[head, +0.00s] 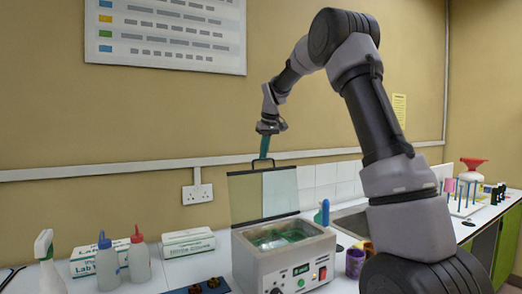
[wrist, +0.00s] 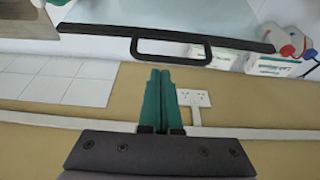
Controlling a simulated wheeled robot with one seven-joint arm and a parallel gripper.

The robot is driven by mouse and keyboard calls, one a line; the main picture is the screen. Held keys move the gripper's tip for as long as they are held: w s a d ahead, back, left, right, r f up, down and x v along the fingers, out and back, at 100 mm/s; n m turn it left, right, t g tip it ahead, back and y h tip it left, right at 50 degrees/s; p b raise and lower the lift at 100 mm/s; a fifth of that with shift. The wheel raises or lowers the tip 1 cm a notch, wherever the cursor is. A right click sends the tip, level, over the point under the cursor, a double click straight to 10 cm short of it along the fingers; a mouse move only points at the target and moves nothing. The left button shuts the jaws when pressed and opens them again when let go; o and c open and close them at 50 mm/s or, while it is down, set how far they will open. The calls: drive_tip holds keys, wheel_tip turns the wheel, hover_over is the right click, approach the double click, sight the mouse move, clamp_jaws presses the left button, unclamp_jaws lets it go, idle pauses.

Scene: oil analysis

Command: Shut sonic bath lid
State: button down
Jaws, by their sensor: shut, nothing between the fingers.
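The sonic bath (head: 284,258) is a grey box on the bench with a control panel in front and a basin inside. Its lid (head: 262,195) is a see-through dark-edged panel standing upright at the back, so the bath is open. The lid's black handle (head: 264,160) is on the top edge; it also shows in the wrist view (wrist: 171,49). My gripper (head: 264,153) is above the lid's top edge, close to the handle. In the wrist view my green fingers (wrist: 160,88) are together and empty, with their tips near the handle; I cannot tell whether they touch it.
Bottles (head: 108,263) and white boxes (head: 188,242) stand left of the bath. A purple cup (head: 355,263) and a sink (head: 350,220) are to its right. A wall socket (head: 197,194) and trunking are behind. The air above the bath is clear.

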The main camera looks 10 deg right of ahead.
drive_tip(key=shift+s+d, duration=0.1)
drive_tip(key=shift+s, duration=0.2)
